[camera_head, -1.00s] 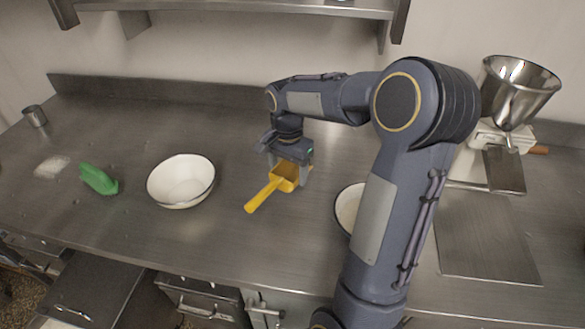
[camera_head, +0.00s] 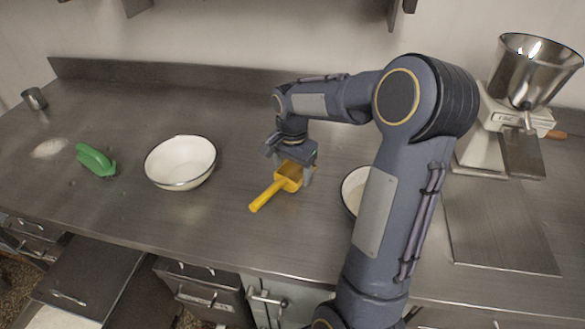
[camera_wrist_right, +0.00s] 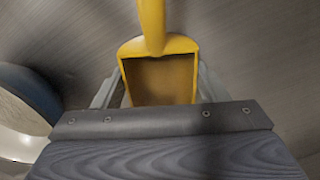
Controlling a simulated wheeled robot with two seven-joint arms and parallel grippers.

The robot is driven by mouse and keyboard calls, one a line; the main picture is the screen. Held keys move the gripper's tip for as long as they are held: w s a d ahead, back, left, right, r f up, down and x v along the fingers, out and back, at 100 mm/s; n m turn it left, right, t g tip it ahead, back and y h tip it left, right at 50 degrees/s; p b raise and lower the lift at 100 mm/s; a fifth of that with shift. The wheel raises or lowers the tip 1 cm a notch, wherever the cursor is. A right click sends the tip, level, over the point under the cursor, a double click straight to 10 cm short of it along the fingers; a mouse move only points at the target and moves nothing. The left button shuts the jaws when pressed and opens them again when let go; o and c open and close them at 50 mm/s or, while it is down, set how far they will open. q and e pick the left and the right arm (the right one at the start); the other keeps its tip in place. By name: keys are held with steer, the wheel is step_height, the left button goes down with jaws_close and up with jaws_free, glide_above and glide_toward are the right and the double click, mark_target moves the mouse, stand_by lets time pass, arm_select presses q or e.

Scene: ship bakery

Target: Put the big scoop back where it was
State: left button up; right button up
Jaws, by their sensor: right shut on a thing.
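The big scoop is yellow (camera_head: 276,189) and shows in the head view at the middle of the steel counter, its handle pointing to the lower left. My right gripper (camera_head: 296,168) is shut on the scoop at its bowl end. In the right wrist view the scoop (camera_wrist_right: 155,45) shows its open, empty-looking bowl between my fingers, with the handle running up out of the picture. Whether the scoop touches the counter or hangs just above it I cannot tell. My left gripper is not in view.
A white bowl (camera_head: 181,160) stands left of the scoop, and another bowl (camera_head: 352,190) is partly hidden behind my right arm. A green scoop (camera_head: 96,160), white powder (camera_head: 48,148) and a metal cup (camera_head: 34,98) are at the left.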

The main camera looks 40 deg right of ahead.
mark_target(292, 171)
steer(key=shift+f+b, duration=0.4)
steer(key=shift+f, duration=0.15)
stand_by(0.4)
steer(key=o, duration=1.1)
steer(key=shift+o, duration=0.2)
step_height(292, 171, up, 7)
steer(key=shift+r, duration=0.2)
steer(key=shift+s+a+r, duration=0.1)
steer(key=shift+a+r, duration=0.05)
steer(key=shift+r, duration=0.1)
steer(key=s+a+f+n+t+y, duration=0.1)
steer(key=s+a+n+t+y, duration=0.2)
steer(key=s+a+n, duration=1)
steer(key=s+a+t, duration=0.2)
steer(key=s+a, duration=0.2)
steer(key=s, duration=0.1)
steer(key=shift+s+t+y, duration=0.3)
steer(key=shift+y, duration=0.1)
